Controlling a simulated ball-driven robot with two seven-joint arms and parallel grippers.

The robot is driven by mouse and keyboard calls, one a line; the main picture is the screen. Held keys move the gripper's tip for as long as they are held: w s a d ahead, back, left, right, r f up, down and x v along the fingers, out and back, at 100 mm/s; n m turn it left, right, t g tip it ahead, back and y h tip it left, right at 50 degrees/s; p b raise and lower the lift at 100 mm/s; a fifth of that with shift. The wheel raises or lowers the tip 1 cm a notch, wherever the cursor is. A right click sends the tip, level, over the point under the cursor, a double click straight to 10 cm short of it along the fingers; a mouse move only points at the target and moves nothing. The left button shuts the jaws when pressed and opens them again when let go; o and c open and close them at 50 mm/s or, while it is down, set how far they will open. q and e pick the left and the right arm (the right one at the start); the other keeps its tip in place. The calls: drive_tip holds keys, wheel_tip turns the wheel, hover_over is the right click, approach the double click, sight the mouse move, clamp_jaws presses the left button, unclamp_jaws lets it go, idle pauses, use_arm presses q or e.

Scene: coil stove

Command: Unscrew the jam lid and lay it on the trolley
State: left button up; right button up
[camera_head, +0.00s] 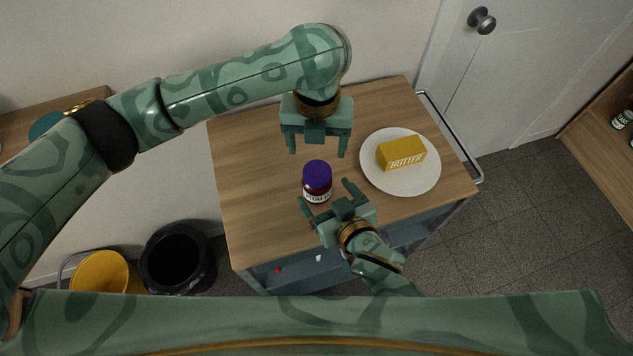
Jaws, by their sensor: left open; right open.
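The jam jar (318,194) stands upright on the wooden top of the trolley (247,182), with a white label and dark contents. Its purple lid (317,170) is on the jar's mouth. My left gripper (317,154) is open and empty, just behind and above the lid, its fingers pointing down toward the front. I cannot tell whether either finger touches the jar.
A white plate (375,178) with a yellow butter block (402,153) lies right of the jar. The trolley top is bare to the left. A metal rail (462,151) runs along its right side. A black bin (177,262) and a yellow bucket (100,273) stand on the floor at left.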

sight(317, 171)
drive_tip(key=x, duration=0.5)
drive_tip(key=shift+w, duration=0.1)
use_arm(q)
drive_tip(key=shift+s, duration=0.1)
use_arm(e)
drive_tip(key=c, duration=1.5)
use_arm(q)
drive_tip(key=shift+c, duration=1)
use_arm(e)
clamp_jaws()
use_arm(q)
drive_tip(key=m, duration=0.3)
drive_tip(key=shift+r, duration=0.1)
drive_tip(key=shift+m, duration=0.6)
drive_tip(key=shift+f, duration=0.55)
wheel_tip(317, 171, down, 7)
